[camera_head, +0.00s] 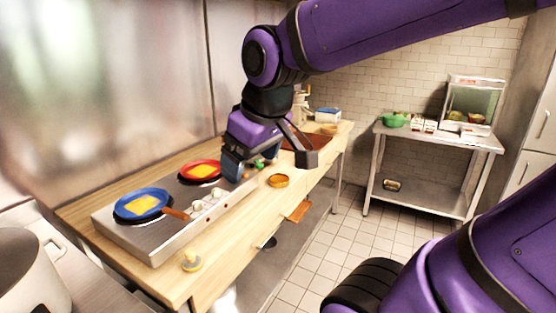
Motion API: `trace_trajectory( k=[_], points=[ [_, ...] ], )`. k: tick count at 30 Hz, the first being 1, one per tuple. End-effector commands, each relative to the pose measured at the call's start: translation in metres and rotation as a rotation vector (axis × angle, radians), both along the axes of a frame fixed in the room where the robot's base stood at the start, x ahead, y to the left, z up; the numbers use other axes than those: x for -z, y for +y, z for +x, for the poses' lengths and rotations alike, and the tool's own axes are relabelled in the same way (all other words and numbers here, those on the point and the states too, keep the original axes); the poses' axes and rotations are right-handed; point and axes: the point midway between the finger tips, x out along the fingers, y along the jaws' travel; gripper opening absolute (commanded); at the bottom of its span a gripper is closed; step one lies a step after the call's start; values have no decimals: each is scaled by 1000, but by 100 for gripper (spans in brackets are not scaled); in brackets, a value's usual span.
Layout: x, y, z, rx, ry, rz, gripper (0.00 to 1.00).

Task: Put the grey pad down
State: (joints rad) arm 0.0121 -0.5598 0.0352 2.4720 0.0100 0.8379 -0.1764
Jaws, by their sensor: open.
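My gripper (270,163) hangs above the wooden counter (232,235), to the right of the hotplate unit, with its jaws apart. I see nothing held between its fingers. I cannot pick out a grey pad for certain. A small yellow and greyish thing (191,260) lies on the counter's front part, but it is too small to tell what it is. My gripper and wrist hide part of the counter behind them.
A steel hotplate unit (160,240) bears a blue pan (125,213) and a red pan (187,177), each with yellow food. An orange-brown round dish (278,181) stands near the counter's edge. A large pot (25,270) is front left. A steel table (455,137) stands right.

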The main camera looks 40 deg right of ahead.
Motion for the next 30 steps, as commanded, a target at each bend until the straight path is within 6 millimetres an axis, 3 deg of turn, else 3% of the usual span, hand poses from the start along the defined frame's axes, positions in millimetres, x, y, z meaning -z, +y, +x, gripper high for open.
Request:
trace_trajectory(
  k=[3,9,30],
  points=[
    [-8,-4,-30,81,-40,36,87],
    [-12,-7,-55,162,-68,79,87],
    [-12,-7,-59,176,-69,86,87]
  ],
)
